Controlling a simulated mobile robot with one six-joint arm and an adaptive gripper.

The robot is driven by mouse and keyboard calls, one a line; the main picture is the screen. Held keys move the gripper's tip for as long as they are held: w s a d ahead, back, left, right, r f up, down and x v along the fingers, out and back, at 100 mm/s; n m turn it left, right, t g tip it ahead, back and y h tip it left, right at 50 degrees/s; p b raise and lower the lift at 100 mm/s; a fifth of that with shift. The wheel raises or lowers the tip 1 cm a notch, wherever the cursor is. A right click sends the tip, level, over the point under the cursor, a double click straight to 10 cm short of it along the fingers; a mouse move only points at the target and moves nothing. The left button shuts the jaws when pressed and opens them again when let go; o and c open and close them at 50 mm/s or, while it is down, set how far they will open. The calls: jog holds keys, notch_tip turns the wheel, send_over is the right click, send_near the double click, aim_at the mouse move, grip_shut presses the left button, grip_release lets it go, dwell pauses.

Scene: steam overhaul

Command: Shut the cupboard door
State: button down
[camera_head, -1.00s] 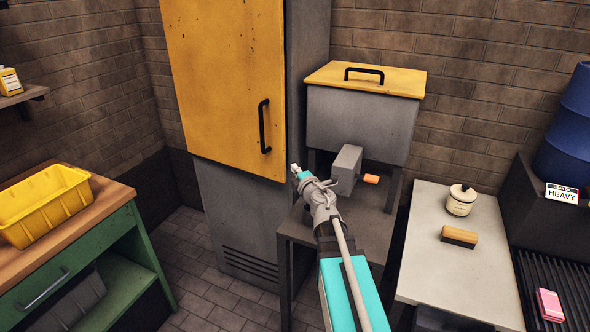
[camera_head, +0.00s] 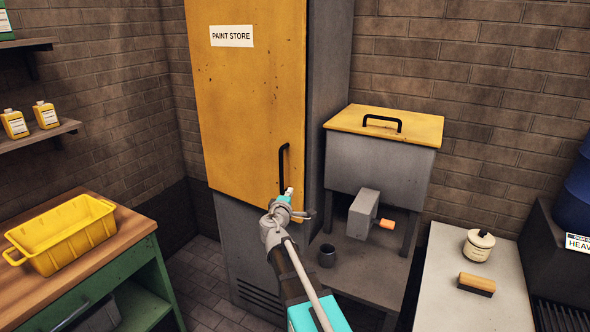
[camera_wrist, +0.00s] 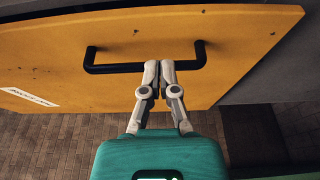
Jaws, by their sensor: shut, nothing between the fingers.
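The cupboard is tall and grey, with a yellow door (camera_head: 240,105) labelled PAINT STORE and a black bar handle (camera_head: 283,165) near its right edge. The door looks flush or nearly flush with the grey body; I cannot tell whether a small gap is left. My gripper (camera_head: 289,192) is at the lower end of the handle. In the wrist view, my gripper (camera_wrist: 158,64) is shut and empty, its fingertips overlapping the middle of the handle (camera_wrist: 112,68) in front of the door (camera_wrist: 230,35). Whether they touch it is unclear.
A green workbench with a yellow tray (camera_head: 68,240) is at left. A pale bench with a pot (camera_head: 479,245) and brush (camera_head: 476,284) is at right.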

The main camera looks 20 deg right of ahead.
aim_at(298, 171)
jog(key=s+a+r+m+g+h+p, duration=0.1)
jog(key=a+r+m+g+h+p, duration=0.1)
jog(key=a, duration=0.4)
jog(key=r+m+g+h, duration=0.1)
jog(key=h, duration=0.1)
jog(key=shift+s+a+m+g+h, duration=0.25)
jog(key=shift+m+g+h, duration=0.05)
jog(key=shift+m+g, duration=0.1)
jog(key=shift+w+d, duration=0.1)
jog(key=x, duration=1.3)
jog(key=shift+w+d, duration=0.2)
jog(key=shift+d, duration=0.05)
